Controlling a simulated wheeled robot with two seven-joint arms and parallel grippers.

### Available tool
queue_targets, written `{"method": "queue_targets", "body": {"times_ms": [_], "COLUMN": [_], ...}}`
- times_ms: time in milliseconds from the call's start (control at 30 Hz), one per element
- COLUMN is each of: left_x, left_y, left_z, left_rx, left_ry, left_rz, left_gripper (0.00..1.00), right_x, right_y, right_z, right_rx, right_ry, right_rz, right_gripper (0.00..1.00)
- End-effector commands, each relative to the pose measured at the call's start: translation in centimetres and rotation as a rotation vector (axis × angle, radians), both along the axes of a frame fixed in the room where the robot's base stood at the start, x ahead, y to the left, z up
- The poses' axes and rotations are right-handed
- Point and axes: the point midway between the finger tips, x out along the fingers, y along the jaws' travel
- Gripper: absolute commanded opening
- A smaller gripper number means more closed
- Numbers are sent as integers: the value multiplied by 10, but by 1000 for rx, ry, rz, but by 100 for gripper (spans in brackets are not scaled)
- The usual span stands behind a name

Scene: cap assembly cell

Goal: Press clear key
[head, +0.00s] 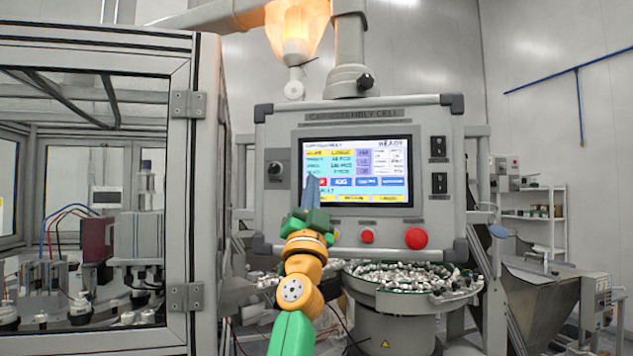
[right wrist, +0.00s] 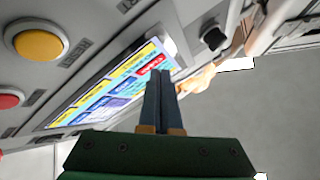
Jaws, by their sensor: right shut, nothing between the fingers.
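The control panel (head: 435,225) hangs in the middle of the head view with a lit touchscreen (head: 385,160). The screen has yellow, blue, purple and white keys; the lettering is too small to tell which key is clear. My right gripper (head: 311,180) is shut and empty, its blue fingers in front of the lower left of the screen. A red key (head: 323,182) shows just right of the fingertips, partly hidden. In the right wrist view the shut fingertips (right wrist: 160,73) are close to the red key (right wrist: 152,64); I cannot tell whether they touch the glass. My left gripper is not in view.
Below the screen are a small red button (head: 367,237) and a larger red button (head: 416,238). A black knob (head: 274,169) is left of it. A bowl feeder (head: 390,300) with white caps stands below. A framed machine enclosure (head: 205,190) is at the left.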

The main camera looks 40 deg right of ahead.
Motion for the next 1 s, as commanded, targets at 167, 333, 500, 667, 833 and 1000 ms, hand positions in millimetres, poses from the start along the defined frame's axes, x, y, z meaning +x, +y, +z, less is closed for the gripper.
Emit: {"method": "queue_targets", "body": {"times_ms": [167, 333, 500, 667, 833, 1000], "left_x": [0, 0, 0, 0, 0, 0], "left_y": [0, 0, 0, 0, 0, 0], "left_z": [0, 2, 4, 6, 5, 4], "left_rx": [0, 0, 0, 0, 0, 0], "left_ry": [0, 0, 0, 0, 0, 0], "left_rz": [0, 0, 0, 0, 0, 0], "left_gripper": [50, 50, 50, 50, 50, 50], "right_x": [0, 1, 2, 3, 3, 2], "right_y": [0, -2, -3, -5, -5, -3], "right_z": [0, 1, 1, 1, 0, 0], "right_rx": [0, -1, -1, 0, 0, -1], "right_ry": [0, 1, 0, 0, -1, -1], "right_rz": [0, 0, 1, 0, 0, 1], "right_gripper": [0, 0, 0, 0, 0, 0]}}
